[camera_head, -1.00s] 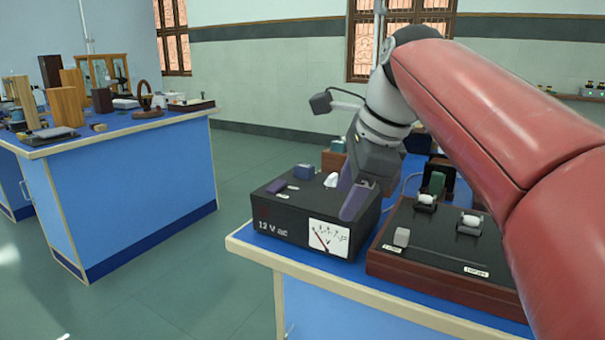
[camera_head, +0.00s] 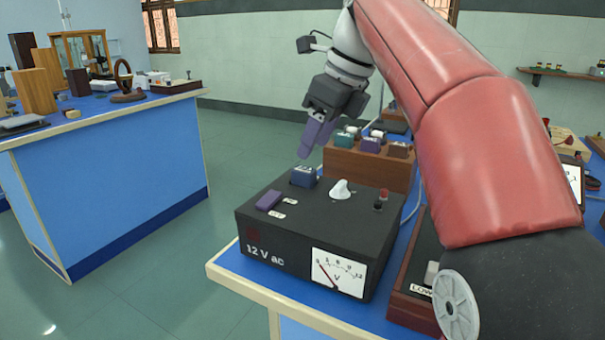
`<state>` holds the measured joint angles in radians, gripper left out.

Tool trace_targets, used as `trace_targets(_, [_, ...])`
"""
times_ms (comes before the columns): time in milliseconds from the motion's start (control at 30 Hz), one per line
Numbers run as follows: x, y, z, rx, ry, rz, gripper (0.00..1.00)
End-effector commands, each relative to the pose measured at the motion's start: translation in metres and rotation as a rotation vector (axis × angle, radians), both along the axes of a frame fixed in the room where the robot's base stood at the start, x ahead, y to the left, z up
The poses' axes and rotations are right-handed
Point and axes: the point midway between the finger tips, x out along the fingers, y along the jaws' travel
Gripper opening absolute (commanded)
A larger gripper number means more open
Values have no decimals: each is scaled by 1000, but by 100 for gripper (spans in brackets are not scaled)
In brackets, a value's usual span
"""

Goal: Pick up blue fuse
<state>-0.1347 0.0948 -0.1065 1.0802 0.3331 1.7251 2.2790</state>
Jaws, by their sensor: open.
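A small blue block (camera_head: 303,176), which looks like the blue fuse, sits on top of the black 12 V ac box (camera_head: 292,243), at its back left corner. My gripper (camera_head: 311,146) has purple fingers and is open and empty. In the picture it hangs just above the blue block, apart from it. The fingers overlap in this view, so the gap between them is hard to see.
A purple block (camera_head: 268,200), white knob (camera_head: 340,190) and terminals (camera_head: 381,199) stand on the box. Behind, a wooden rack (camera_head: 345,163) holds several coloured blocks. Another bench (camera_head: 125,180) stands at left across an open floor (camera_head: 180,270).

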Motion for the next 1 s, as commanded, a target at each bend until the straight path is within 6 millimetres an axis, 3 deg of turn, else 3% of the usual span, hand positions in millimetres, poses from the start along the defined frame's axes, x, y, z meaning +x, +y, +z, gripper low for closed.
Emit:
trace_targets(433, [14, 14, -51, -2, -1, 1, 49])
trace_targets(733, [16, 16, -55, -1, -2, 1, 49])
trace_targets(1000, [16, 15, -55, -1, -2, 0, 16])
